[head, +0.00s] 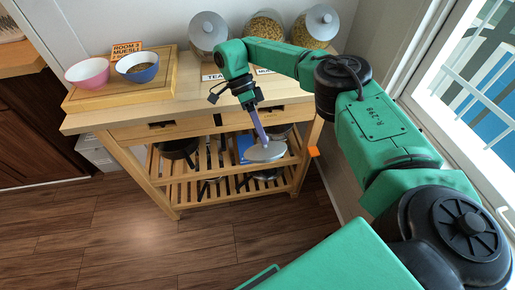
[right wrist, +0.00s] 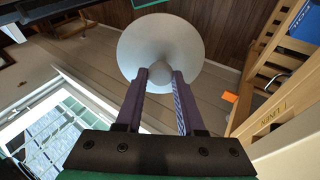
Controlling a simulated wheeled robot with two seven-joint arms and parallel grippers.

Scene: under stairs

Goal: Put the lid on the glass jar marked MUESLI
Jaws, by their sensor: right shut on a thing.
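My right gripper (head: 262,138) is shut on a round grey lid (head: 266,152), held in front of the wooden trolley, below its top. In the right wrist view the fingers (right wrist: 160,78) grip the knob of the pale lid (right wrist: 135,45). Three glass jars stand at the back of the trolley top. The middle jar (head: 264,28) has no lid and shows yellowish contents; a partly hidden label (head: 265,70) below it seems to read MUESLI. The left jar (head: 208,32) and right jar (head: 321,22) have grey lids. My left gripper is not in view.
A wooden board (head: 120,95) holds a pink bowl (head: 87,72), a blue bowl (head: 137,67) and an orange card (head: 127,49) reading ROOM 3 MUESLI. The trolley top (head: 190,105) is clear in front of the jars. A window (head: 480,75) is at right.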

